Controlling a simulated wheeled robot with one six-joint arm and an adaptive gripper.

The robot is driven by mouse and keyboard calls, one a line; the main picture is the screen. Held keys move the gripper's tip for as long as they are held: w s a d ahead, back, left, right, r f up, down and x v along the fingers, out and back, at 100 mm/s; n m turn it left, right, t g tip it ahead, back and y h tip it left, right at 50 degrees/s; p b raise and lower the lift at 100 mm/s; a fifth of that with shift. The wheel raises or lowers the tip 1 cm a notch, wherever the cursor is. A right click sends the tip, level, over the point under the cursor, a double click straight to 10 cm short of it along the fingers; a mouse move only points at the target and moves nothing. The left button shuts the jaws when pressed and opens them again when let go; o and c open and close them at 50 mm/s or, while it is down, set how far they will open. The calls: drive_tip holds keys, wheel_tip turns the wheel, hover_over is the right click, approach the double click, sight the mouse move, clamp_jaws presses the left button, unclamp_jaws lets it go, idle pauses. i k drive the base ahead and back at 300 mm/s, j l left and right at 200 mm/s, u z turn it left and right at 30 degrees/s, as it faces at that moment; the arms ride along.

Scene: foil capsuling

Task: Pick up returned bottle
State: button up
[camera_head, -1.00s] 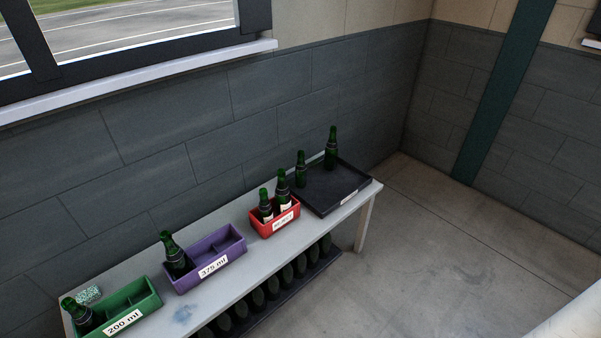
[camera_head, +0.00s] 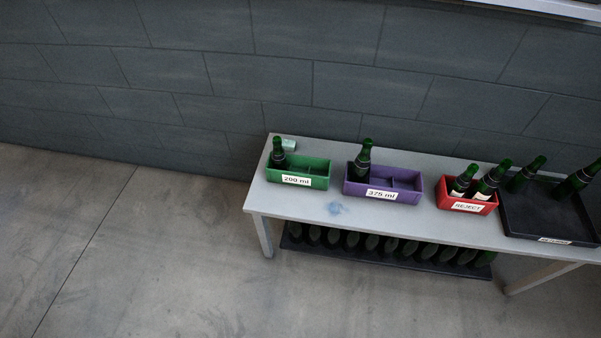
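Two dark green bottles stand at the right end of the table in a black tray (camera_head: 548,228) with a white label too small to read surely. One bottle (camera_head: 526,175) is at the tray's left side. The other bottle (camera_head: 577,180) is at its right, near the picture edge. A red crate (camera_head: 466,206) labelled REJECT holds two bottles. A purple crate (camera_head: 382,194) labelled 375 ml and a green crate (camera_head: 298,181) labelled 200 ml hold one bottle each, at their left ends. My gripper is not in view.
The grey table (camera_head: 400,222) stands along a dark block wall. A lower black rack (camera_head: 385,257) under it holds several bottles. A small patterned box (camera_head: 289,144) sits behind the green crate. The concrete floor (camera_head: 150,270) in front and left is clear.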

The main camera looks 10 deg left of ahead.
sight(526, 175)
drive_tip(key=i+j+z, duration=0.2)
drive_tip(key=z, duration=0.15)
drive_tip(key=i+j+z, duration=0.25)
drive_tip(key=z, duration=0.15)
drive_tip(key=i+j+z, duration=0.35)
